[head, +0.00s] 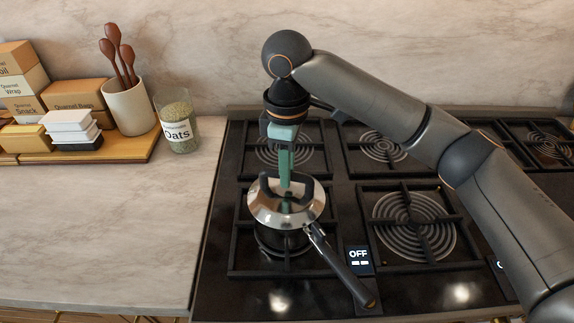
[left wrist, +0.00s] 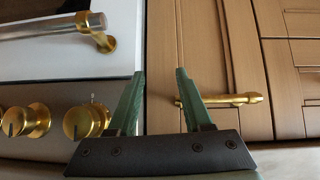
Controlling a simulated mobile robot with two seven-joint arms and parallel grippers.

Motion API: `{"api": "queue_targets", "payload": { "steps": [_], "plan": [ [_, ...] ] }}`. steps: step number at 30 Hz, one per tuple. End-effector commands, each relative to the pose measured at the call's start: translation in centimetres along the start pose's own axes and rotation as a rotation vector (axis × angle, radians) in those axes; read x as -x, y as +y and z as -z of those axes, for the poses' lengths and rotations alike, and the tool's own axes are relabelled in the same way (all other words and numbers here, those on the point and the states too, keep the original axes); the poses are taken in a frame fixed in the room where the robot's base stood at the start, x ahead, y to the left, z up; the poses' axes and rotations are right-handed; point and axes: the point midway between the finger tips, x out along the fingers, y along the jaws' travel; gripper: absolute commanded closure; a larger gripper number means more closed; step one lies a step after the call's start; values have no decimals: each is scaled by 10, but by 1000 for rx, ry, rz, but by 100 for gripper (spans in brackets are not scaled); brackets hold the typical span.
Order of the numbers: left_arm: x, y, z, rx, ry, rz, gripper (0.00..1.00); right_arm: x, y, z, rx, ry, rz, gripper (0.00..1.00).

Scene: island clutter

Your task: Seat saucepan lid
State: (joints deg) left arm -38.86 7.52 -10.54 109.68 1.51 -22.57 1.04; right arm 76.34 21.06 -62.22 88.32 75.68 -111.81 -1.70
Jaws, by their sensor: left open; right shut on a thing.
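The shiny metal saucepan lid (head: 270,205) with a dark handle is over the saucepan (head: 281,240) on the front-left burner. The lid covers most of the pan's top; I cannot tell whether it rests flat on the rim. The pan's dark handle (head: 345,270) points to the lower right. My right gripper (head: 285,183) reaches down from above and is shut on the lid's handle, its green fingers hiding part of it. My left gripper (left wrist: 160,100) is open and empty in the left wrist view, in front of the cabinet fronts. It is outside the head view.
The black stove (head: 345,200) has several burners with grates. A small OFF display (head: 359,256) sits beside the pan handle. An oats jar (head: 177,121), a utensil crock (head: 129,106) and boxes stand at the back left. The marble counter (head: 120,215) at left is clear.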

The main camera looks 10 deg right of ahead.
Motion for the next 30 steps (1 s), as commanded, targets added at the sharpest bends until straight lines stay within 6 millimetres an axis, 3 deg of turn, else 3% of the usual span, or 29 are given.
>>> {"api": "queue_targets", "payload": {
  "steps": [5, 6, 15, 24, 30],
  "plan": [
    [0, 0, 0, 0, 0, 0, 50, -4, 0, 0, 0, 1, 0, 100],
    [0, 0, 0, 0, 0, 0, 50, -3, 0, 0, 1, 1, 0, 75],
    [0, 0, 0, 0, -1, 0, 50, -3, 0, 0, 0, 1, 0, 44],
    [0, 0, -1, 0, -1, 0, 50, 0, 0, 0, 0, 1, 0, 44],
    [-1, 0, -2, 0, -1, 0, 50, 30, 0, 1, 0, 4, -4, 44]
  ]
}}
